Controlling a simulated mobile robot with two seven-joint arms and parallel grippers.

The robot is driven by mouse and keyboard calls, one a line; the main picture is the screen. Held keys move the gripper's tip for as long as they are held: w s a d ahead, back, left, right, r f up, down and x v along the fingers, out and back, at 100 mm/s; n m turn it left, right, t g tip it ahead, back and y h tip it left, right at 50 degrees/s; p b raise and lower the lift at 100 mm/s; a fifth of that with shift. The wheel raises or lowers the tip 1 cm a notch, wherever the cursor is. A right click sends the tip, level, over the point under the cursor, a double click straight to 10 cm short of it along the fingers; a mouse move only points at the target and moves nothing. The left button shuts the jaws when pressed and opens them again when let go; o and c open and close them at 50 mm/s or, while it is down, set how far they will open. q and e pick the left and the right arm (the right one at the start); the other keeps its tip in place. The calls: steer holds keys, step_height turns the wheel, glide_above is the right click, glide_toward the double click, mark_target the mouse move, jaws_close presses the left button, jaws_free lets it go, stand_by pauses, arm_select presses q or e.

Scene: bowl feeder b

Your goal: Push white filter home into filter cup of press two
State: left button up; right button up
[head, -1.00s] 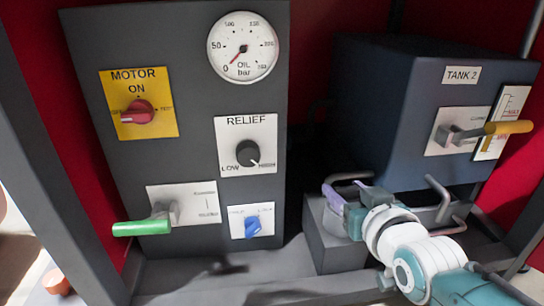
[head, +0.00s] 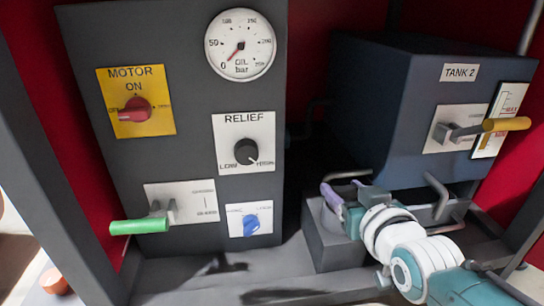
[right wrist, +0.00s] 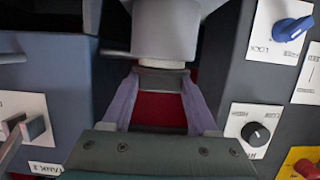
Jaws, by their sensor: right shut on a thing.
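My right gripper (head: 345,190) reaches in from the lower right in the head view, with its purple fingers above a grey block. In the right wrist view the gripper (right wrist: 162,75) is shut on a small piece at its fingertips. A thin cream-white strip there, the visible part of the white filter (right wrist: 162,65), lies against a light grey round cup (right wrist: 165,30), apparently the filter cup. Most of the filter is hidden, and I cannot tell how deep it sits. My left gripper is not in view.
The grey block (head: 325,240) stands below the dark TANK 2 box (head: 375,110), whose yellow-tipped lever (head: 507,124) sticks out. A bent grey pipe (head: 438,195) is close to my right wrist. The control panel (head: 190,65) with a green lever (head: 140,226) stands left.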

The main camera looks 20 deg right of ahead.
steer(key=shift+s+f+b, duration=0.15)
steer(key=shift+f+b, duration=0.15)
steer(key=shift+f, duration=0.4)
stand_by(1.7)
steer(key=o, duration=1.3)
steer(key=shift+d, duration=0.1)
steer(key=shift+o, duration=0.9)
steer(key=shift+r, duration=0.1)
